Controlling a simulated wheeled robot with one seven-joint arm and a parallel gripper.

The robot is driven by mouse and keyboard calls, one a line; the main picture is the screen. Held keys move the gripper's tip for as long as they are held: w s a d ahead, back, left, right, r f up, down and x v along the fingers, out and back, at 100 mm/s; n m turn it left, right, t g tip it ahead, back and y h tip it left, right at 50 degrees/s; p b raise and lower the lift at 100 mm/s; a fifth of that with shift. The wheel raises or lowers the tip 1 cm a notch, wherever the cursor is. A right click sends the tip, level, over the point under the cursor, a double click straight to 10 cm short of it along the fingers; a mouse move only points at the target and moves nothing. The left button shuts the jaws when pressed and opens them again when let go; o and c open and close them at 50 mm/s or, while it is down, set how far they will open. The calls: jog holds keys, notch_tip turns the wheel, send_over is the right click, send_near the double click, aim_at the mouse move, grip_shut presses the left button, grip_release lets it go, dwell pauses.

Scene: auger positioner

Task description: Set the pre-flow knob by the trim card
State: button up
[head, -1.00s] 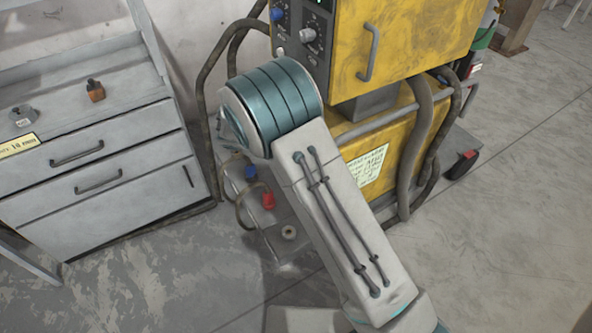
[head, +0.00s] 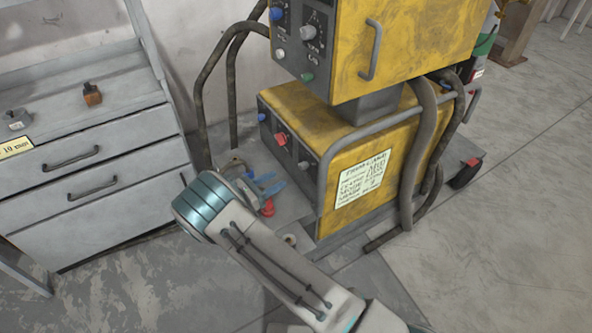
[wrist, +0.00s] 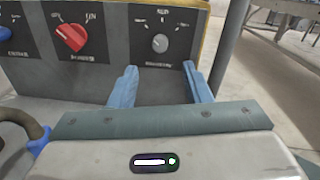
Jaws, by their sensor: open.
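The trim card (head: 362,180) is a pale sheet on the yellow lower unit's side; its handwriting is too small to read surely. The lower unit's dark front panel carries a blue knob (head: 262,117), a red knob (head: 281,139) and a small grey knob (head: 303,166). In the wrist view the grey knob (wrist: 160,43) is ahead, the red knob (wrist: 71,38) to its left. I cannot tell from the blurred labels which is pre-flow. My gripper (head: 269,186) is open and empty, its blue fingers (wrist: 161,86) apart, below and short of the grey knob.
The yellow upper unit (head: 405,45) overhangs, with more knobs, including a green one (head: 307,76). A grey rail (head: 365,132) runs by the panel's right side. Hoses (head: 418,150) hang at right. A red connector (head: 268,208) is below my gripper. A drawer cabinet (head: 105,190) stands left.

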aim_at(300, 168)
jog(key=x, duration=0.8)
jog(key=shift+w+d, duration=0.2)
jog(key=shift+d, duration=0.15)
grip_shut()
